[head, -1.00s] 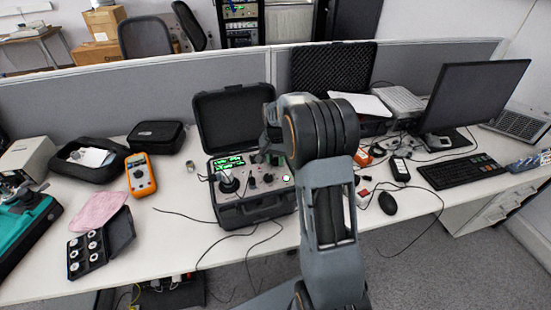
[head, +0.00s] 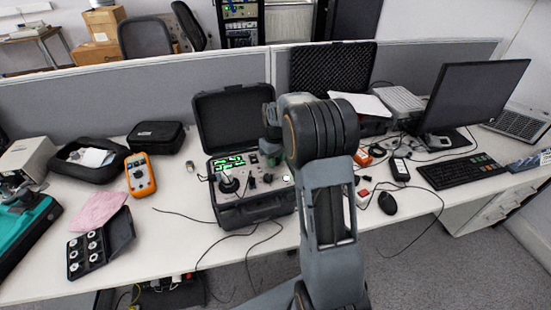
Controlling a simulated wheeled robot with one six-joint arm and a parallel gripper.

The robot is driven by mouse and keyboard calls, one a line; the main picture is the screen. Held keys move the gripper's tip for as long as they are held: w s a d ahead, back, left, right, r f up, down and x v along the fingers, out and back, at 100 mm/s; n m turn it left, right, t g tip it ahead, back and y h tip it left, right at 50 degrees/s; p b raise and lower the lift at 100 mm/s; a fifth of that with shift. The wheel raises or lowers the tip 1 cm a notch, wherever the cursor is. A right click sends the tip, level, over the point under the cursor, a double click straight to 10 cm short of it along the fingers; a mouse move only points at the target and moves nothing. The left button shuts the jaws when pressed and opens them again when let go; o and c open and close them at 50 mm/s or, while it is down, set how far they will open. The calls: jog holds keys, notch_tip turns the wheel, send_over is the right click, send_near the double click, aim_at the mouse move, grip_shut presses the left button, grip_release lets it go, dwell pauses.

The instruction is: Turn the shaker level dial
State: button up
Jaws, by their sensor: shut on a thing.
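The open black case (head: 254,214) of the shaker unit stands mid-bench with its lid up. Its panel has lit green displays (head: 226,163), a round shaker mount (head: 229,183) at the left and several small dark knobs. My gripper (head: 271,158) is at the back right of this panel, pointing down, partly hidden behind my own wrist. Its fingers are closed at the panel on the shaker level dial, which is too small and covered to make out.
An orange multimeter (head: 140,174) and a black accessory case (head: 88,255) lie to the left. A monitor (head: 474,97), keyboard (head: 461,171) and mouse (head: 388,203) are at the right. Thin cables run across the bench front.

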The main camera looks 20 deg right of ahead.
jog(key=n, duration=0.5)
jog(key=shift+w+r, duration=0.1)
dwell(0.5)
jog(key=o, duration=0.9)
jog(key=shift+o, duration=0.2)
notch_tip(320, 180, up, 14)
dwell(0.7)
